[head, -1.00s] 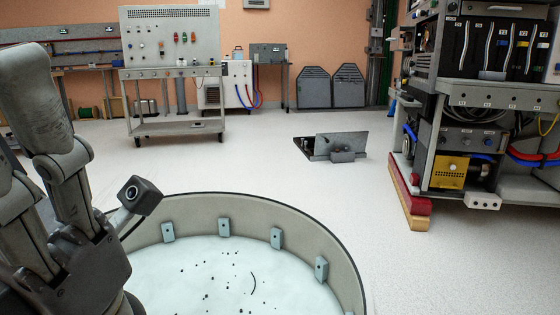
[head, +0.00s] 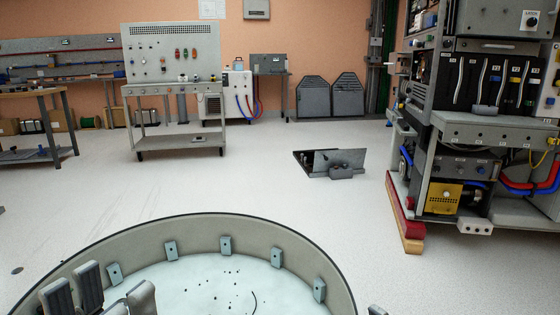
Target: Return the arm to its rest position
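My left gripper (head: 98,295) shows only in part at the bottom left of the head view. Its grey finger parts stand up in front of the near left wall of a round tub, and the lower part is cut off by the frame. I see nothing held between the parts that show, but I cannot tell whether it is open or shut. A small grey piece (head: 378,311) shows at the bottom edge right of the tub, too little to identify. My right gripper is not recognisable in view.
The round tub (head: 190,227) has a pale floor with small dark bits and clips along its wall. An equipment rack (head: 480,130) stands right, a panel cart (head: 172,90) back left.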

